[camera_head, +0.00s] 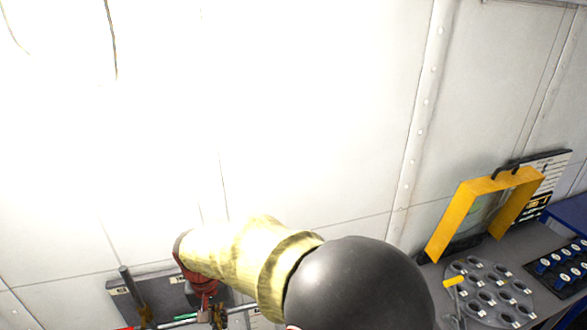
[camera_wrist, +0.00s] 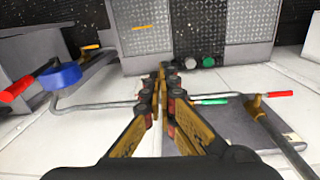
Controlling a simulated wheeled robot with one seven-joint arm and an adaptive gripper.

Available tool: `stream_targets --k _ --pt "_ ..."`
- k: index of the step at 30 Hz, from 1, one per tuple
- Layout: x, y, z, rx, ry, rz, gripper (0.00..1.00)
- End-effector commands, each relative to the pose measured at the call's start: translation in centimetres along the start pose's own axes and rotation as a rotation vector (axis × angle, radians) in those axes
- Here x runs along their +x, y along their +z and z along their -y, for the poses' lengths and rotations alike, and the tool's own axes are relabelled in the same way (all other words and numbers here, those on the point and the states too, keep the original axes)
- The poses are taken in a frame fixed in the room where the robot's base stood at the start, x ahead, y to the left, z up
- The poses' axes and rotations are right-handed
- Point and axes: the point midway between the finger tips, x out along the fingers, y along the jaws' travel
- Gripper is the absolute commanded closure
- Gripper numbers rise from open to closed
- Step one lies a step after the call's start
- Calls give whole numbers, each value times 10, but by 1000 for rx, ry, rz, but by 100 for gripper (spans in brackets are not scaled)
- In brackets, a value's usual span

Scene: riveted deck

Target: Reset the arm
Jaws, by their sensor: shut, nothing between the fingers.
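My gripper (camera_wrist: 167,68) shows in the wrist view with its two yellow-brown fingers together and nothing between the tips. It points over a white floor or panel area toward metal tread plates. In the head view my arm, with a pale yellow sleeve and a dark round joint, reaches to the lower left. The gripper's tips cannot be made out clearly there.
In the wrist view, a red-handled lever (camera_wrist: 18,89) with a blue round part (camera_wrist: 62,75) is left; a grey plate (camera_wrist: 235,125) and another red handle (camera_wrist: 280,94) are right. In the head view, a yellow frame (camera_head: 460,208) and holed grey disc (camera_head: 490,287) stand right.

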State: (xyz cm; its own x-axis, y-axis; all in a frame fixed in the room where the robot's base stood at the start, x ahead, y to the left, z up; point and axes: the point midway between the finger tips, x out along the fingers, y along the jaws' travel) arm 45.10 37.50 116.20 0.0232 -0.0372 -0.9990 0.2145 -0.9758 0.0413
Motion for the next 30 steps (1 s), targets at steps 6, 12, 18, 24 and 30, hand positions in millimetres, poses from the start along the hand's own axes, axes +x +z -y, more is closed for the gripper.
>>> stream_targets --k 6,12,18,24,30 --pt "-26 42 -96 -137 -31 -42 100" --pt "-38 91 -168 -185 -47 -100 100" --pt "-36 143 -227 -144 -49 -175 100" --pt "-29 193 -274 -8 -41 -271 100" --pt "-32 223 -309 125 -15 -394 100"
